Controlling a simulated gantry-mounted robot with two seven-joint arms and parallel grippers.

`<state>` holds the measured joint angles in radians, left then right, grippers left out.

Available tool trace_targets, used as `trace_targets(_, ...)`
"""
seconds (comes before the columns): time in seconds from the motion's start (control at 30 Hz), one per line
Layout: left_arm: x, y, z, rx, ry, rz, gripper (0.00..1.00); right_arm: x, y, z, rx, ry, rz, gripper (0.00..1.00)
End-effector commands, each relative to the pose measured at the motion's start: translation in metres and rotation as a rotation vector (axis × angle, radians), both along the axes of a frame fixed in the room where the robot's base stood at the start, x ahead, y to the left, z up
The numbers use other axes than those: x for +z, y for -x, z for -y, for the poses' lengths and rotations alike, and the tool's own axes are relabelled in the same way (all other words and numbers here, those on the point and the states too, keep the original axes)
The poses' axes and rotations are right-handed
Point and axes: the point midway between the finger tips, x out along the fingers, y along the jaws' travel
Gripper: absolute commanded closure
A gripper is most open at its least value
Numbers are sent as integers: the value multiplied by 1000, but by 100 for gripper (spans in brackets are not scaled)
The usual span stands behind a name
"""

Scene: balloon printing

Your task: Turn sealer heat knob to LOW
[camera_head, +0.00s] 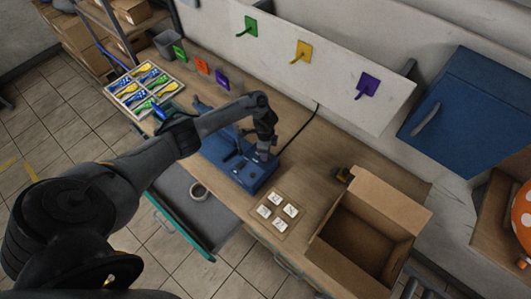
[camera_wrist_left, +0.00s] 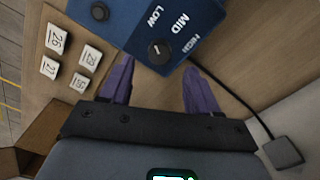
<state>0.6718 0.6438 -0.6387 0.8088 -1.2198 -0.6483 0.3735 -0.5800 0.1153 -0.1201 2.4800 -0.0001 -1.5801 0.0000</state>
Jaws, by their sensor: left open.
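The blue sealer (camera_head: 232,160) stands on the wooden workbench, and its blue panel (camera_wrist_left: 133,28) fills the top of the left wrist view. Its round black heat knob (camera_wrist_left: 159,53) has a small white mark, beside the labels LOW, MID and HIGH. I cannot tell for sure which label the mark points at. My left gripper (camera_head: 264,153) is over the right end of the sealer. In the left wrist view its two purple fingers (camera_wrist_left: 158,68) are spread apart, one to each side of the knob, with nothing between them. The knob is too small to make out in the head view.
White numbered tiles (camera_head: 278,211) lie on a board in front of the sealer. An open cardboard box (camera_head: 362,236) stands to the right. A tray of colourful items (camera_head: 144,88) sits at the left. A black cable (camera_wrist_left: 234,95) runs to a grey block. An open drawer (camera_head: 185,208) sticks out in front.

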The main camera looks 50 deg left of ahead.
Motion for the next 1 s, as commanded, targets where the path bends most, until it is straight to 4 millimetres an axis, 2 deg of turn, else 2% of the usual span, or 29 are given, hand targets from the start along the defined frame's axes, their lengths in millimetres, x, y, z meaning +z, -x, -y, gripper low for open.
trace_targets(0.03,11,-1,-1,-1,-1,3,39,2,0,0,-1,0,0,57)
trace_targets(0.2,36,0,0,-2,-1,2,39,3,0,0,0,0,0,57)
trace_targets(0.4,53,0,0,0,0,0,39,4,0,0,0,0,0,57)
trace_targets(1.0,54,0,5,-7,-2,5,39,4,0,2,5,9,0,57)
